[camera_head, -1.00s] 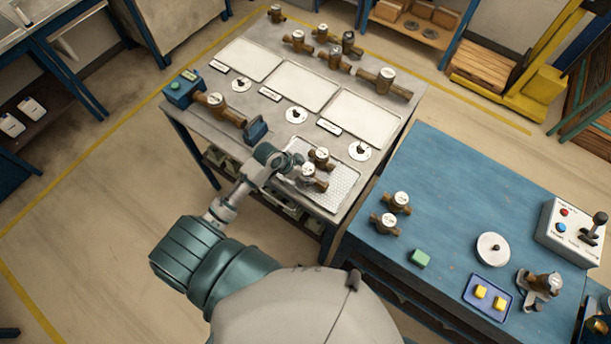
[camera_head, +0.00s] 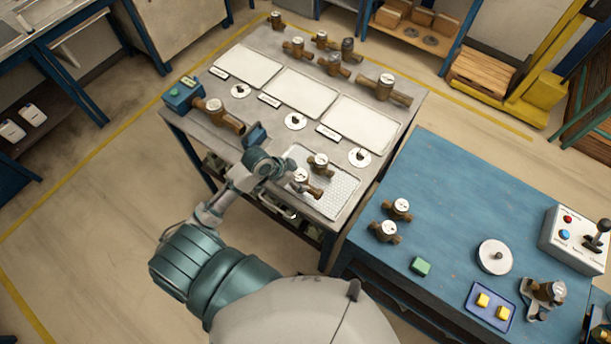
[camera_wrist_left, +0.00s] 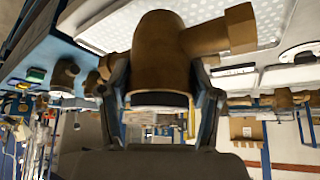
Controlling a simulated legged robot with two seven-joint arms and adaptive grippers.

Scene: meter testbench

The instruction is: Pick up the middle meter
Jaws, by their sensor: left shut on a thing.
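My left gripper (camera_head: 284,169) is shut on a brown meter (camera_head: 314,191) with a white round face, at the near left side of the perforated mat (camera_head: 345,188). In the left wrist view, the brown body of this held meter (camera_wrist_left: 158,50) fills the space between the two fingers of the gripper (camera_wrist_left: 161,100), with a side pipe pointing right. The gripper partly hides it in the head view, and I cannot tell how far it is above the mat. Another meter (camera_head: 318,164) stands on the mat just behind it. My right gripper is not in view.
The grey bench holds three white trays (camera_head: 365,120), a larger brass meter (camera_head: 220,114) in a blue fixture (camera_head: 184,93), and several meters along its far edge. The blue table (camera_head: 470,190) at right carries two meters (camera_head: 398,208), a green block (camera_head: 420,266) and a control box (camera_head: 577,238).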

